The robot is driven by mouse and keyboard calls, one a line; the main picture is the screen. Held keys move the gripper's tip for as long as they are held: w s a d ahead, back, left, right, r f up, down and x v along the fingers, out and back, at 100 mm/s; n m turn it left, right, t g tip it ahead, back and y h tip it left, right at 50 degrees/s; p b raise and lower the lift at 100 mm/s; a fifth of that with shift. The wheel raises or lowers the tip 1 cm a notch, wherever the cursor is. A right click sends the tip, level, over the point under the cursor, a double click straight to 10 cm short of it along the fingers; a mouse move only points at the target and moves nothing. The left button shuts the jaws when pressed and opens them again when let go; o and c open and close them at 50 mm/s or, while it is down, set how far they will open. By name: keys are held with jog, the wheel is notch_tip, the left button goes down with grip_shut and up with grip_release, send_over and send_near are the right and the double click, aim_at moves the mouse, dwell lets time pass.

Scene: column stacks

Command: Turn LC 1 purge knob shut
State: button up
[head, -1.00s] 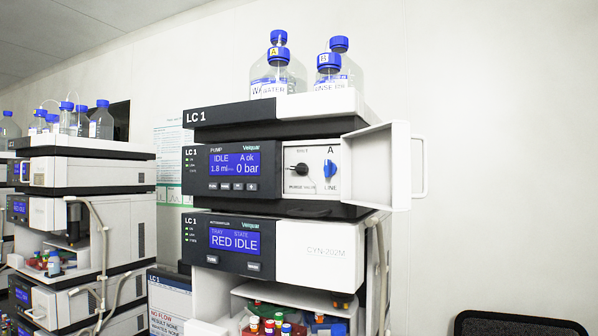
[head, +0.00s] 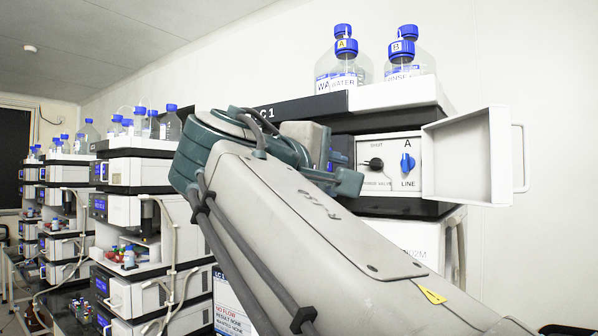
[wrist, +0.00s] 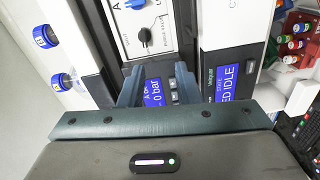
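The LC 1 purge knob (head: 375,164) is black and sits on a white panel below a "SHUT" label, its handle lying sideways to the left. A blue line knob (head: 407,163) is to its right. In the wrist view the purge knob (wrist: 145,37) shows beyond my fingertips, and the line knob (wrist: 135,4) is at the top edge. My gripper (wrist: 157,72) is open and empty, its fingers apart in front of the pump display (wrist: 153,92). It is apart from the purge knob. In the head view my arm hides most of the pump front.
The white panel door (head: 470,160) is swung open on the right of the knobs. Solvent bottles (head: 343,62) stand on top of the stack. Other column stacks (head: 140,210) stand to the left. Coloured-cap vials (wrist: 293,43) show on the right in the wrist view.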

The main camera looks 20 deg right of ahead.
aim_at(374, 164)
jog(key=shift+h, duration=0.3)
jog(key=p+x, duration=0.1)
jog(key=x, duration=0.3)
jog(key=r+x, duration=0.1)
jog(key=x, duration=0.4)
jog(key=r+p+x, duration=0.1)
jog(key=x, duration=0.3)
jog(key=shift+s+d+p, duration=0.1)
jog(key=shift+d+p, duration=0.2)
jog(key=shift+p, duration=0.05)
grip_shut()
